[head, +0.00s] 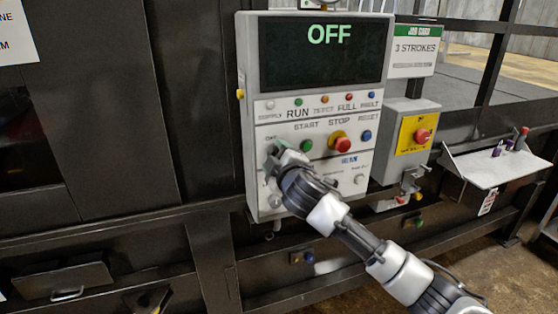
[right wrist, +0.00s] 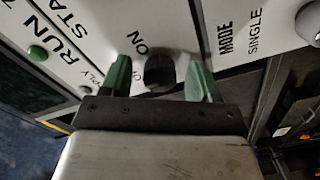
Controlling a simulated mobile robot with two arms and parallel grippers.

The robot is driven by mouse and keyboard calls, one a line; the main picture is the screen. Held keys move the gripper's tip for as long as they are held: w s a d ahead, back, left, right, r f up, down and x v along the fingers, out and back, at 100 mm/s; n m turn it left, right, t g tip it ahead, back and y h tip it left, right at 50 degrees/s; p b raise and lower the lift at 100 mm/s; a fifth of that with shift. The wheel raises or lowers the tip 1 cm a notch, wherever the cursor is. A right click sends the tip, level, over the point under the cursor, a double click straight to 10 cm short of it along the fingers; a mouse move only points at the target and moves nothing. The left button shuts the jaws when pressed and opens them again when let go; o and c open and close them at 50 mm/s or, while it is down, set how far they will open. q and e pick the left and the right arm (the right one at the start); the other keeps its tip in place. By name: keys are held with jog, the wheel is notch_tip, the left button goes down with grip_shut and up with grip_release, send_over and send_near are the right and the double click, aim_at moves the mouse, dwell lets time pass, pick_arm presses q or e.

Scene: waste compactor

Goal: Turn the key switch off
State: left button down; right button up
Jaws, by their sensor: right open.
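The control panel (head: 250,90) has a dark display (head: 322,65) that reads OFF. The key switch (right wrist: 159,70) shows in the right wrist view as a black knob beside the word ON. A second label beside it is partly hidden by a finger. My right gripper (head: 274,154) is at the panel's left side and hides the switch in the head view. In the right wrist view its green fingertips (right wrist: 159,80) stand open on either side of the knob, with a gap visible on both sides. My left gripper is not in view.
A green start button (head: 306,146), a red stop button (head: 343,145) and a blue reset button (head: 366,135) sit close to my right gripper. A red button on a yellow plate (head: 422,135) is to the right. A small shelf (head: 490,172) juts out farther right.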

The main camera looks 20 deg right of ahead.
jog(key=s+b, duration=0.4)
jog(key=s, duration=0.6)
jog(key=shift+s+d, duration=0.2)
jog(key=shift+s, duration=0.2)
